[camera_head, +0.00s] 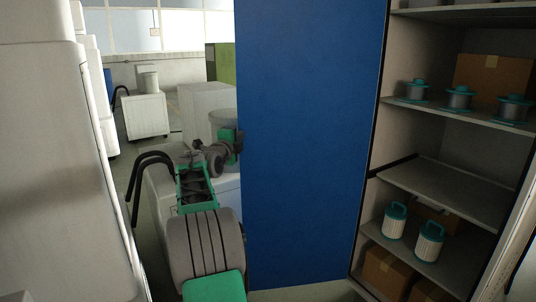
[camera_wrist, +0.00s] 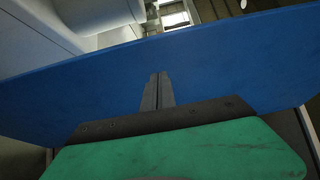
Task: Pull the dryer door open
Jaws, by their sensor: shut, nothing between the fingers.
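A tall blue door panel (camera_head: 308,140) stands swung out at the left side of an open cabinet (camera_head: 440,172), whose shelves are exposed. I take this panel as the dryer door; no label shows. No handle is visible on the face I see. My gripper (camera_head: 239,140) is at the panel's left edge, about mid-height. In the wrist view my gripper (camera_wrist: 161,76) has its two fingers together and empty, lying across the view of the blue panel (camera_wrist: 235,62). I cannot tell whether the fingers touch it.
The shelves hold teal-ended spools (camera_head: 459,98), white-and-teal canisters (camera_head: 429,241) and cardboard boxes (camera_head: 386,269). A large white machine (camera_head: 50,170) stands close on the left. White cabinets (camera_head: 146,116) stand farther back.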

